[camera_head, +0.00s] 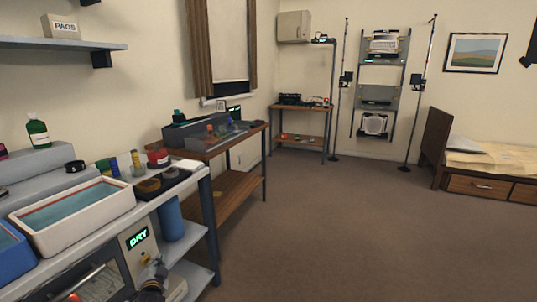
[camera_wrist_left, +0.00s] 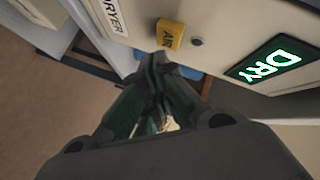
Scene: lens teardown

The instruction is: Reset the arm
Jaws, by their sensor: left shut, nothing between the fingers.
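My left gripper (camera_head: 153,272) shows at the bottom of the head view, in front of the dryer (camera_head: 128,241) with its lit green DRY display. In the left wrist view its fingers (camera_wrist_left: 160,66) are together with nothing between them. The fingertips appear close to a yellow AIR button (camera_wrist_left: 170,34) on the dryer's front; I cannot tell whether they touch it. The DRY display (camera_wrist_left: 270,66) is to the right of the button in that view. My right gripper is in neither view.
Above the dryer is a bench with a white tray of bluish liquid (camera_head: 75,213), a blue tray (camera_head: 10,248) and small jars. A blue cylinder (camera_head: 170,219) stands on the shelf right of the dryer. The carpeted floor (camera_head: 330,235) to the right is clear.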

